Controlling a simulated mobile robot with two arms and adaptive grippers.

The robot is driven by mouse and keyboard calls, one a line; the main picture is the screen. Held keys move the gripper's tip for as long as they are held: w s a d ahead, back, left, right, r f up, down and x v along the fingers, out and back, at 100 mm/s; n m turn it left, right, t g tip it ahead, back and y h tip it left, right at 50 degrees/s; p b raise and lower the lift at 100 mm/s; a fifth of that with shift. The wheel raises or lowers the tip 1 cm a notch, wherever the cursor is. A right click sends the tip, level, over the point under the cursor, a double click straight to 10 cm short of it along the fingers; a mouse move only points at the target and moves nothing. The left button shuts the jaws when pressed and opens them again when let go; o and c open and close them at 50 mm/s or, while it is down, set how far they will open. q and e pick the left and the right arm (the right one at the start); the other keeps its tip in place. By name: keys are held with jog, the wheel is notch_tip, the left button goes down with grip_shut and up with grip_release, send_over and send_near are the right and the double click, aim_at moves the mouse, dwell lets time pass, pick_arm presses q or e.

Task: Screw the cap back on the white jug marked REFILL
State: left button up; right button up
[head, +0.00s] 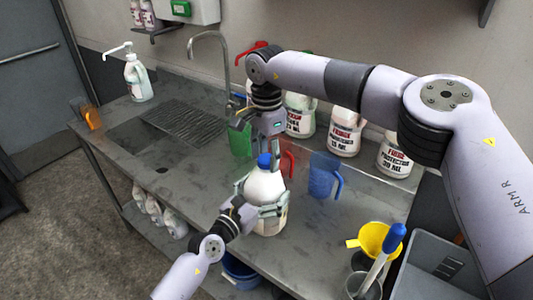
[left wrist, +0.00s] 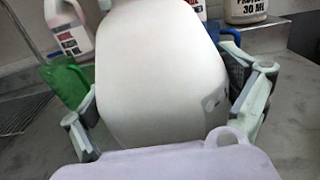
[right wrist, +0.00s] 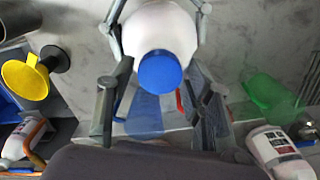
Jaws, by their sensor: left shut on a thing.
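The white jug (head: 266,188) stands upright on the grey counter, with a blue cap (head: 264,161) on top of its neck. How tightly the cap sits cannot be seen. My left gripper (head: 262,207) is shut around the jug's body, and its fingers flank the jug in the left wrist view (left wrist: 160,75). No REFILL marking is legible. My right gripper (head: 258,136) is above the jug, pointing down. In the right wrist view its fingers are spread apart, with the blue cap (right wrist: 160,72) showing between them, apparently untouched.
Behind the jug are green (head: 240,139), red (head: 287,158) and blue (head: 324,175) pitchers. Labelled white bottles (head: 344,131) line the wall. A yellow funnel (head: 379,240) and a blue-handled tool (head: 391,241) stand at the right front. A faucet (head: 222,60) rises behind the sink.

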pick_arm(q)
jog(key=shift+f, duration=0.15)
pick_arm(e)
jog(key=c, duration=1)
jog(key=m, duration=0.4)
jog(key=shift+m, duration=0.4)
jog(key=m, duration=1.9)
jog(key=shift+m, duration=0.3)
jog(key=o, duration=1.4)
jog(key=shift+c, duration=0.2)
